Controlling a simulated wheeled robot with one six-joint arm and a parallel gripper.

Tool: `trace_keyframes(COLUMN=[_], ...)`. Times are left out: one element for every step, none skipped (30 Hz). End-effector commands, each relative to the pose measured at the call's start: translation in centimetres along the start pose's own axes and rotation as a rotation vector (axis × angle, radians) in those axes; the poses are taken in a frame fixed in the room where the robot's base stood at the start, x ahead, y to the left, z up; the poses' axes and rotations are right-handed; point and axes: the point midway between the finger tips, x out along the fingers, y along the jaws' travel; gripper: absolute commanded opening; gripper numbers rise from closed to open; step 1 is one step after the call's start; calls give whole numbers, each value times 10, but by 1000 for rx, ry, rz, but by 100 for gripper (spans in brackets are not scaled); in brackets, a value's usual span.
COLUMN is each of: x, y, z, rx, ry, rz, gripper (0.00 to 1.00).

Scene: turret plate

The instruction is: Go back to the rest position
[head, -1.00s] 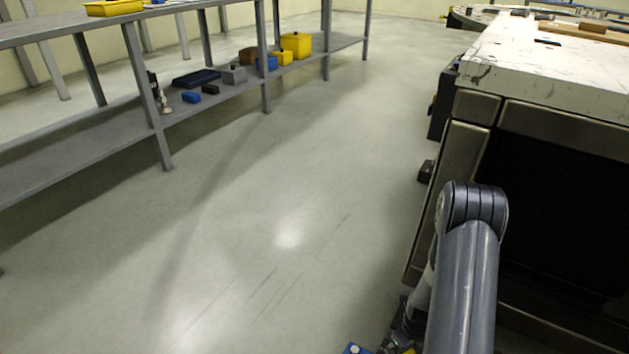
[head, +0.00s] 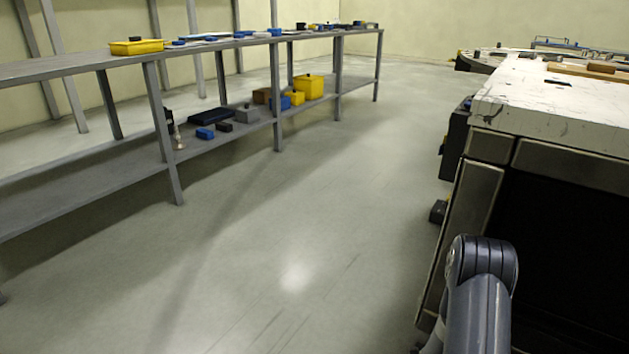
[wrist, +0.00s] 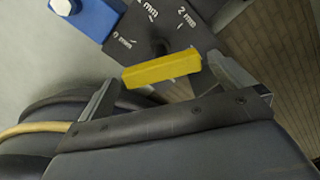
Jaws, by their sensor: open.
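My gripper (wrist: 165,70) shows in the wrist view with its two fingers spread apart. A yellow bar (wrist: 160,68) appears between and beyond the fingertips; I cannot tell whether it touches them. Beyond it is a dark plate (wrist: 150,42) with white marks such as "2 mm" and "0 mm". A blue block (wrist: 88,16) with a pale round knob is at the upper left, beside the dark plate. In the head view only my bent arm shows at the lower right; the gripper is out of that frame.
A worn white-topped bench (head: 560,100) with a dark open front stands at the right, close to my arm. A long grey shelf rack (head: 80,66) runs along the left, holding a yellow tray (head: 136,47) and several boxes. The floor (head: 270,230) between them is clear.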

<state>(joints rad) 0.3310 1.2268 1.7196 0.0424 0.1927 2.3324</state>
Motion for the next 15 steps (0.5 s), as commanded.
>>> trace_keyframes(x=[-14, -20, -28, -35, -41, -49, -55, -61, -69, -75, -81, -89, -95, -101, -109], y=[-1, -1, -1, -1, -1, 0, 0, -1, 0, 0, 0, 0, 0, 0, 0], z=[1, 2, 2, 2, 2, 2, 2, 2, 2, 2, 2, 2, 2, 2, 2], rx=[-1, -1, -2, -2, -2, -2, -2, -2, -2, -2, -2, -2, -2, -1, -1], ry=[-2, -3, -3, -3, -3, -3, -2, -2, -2, -3, -3, -2, -2, -2, -2], rz=[-2, -3, -3, -4, -4, -4, -3, -4, -4, -4, -5, -4, -4, -5, -5], gripper=[100, 100, 100, 100, 100, 100, 100, 100, 100, 100, 100, 100, 100, 100, 100])
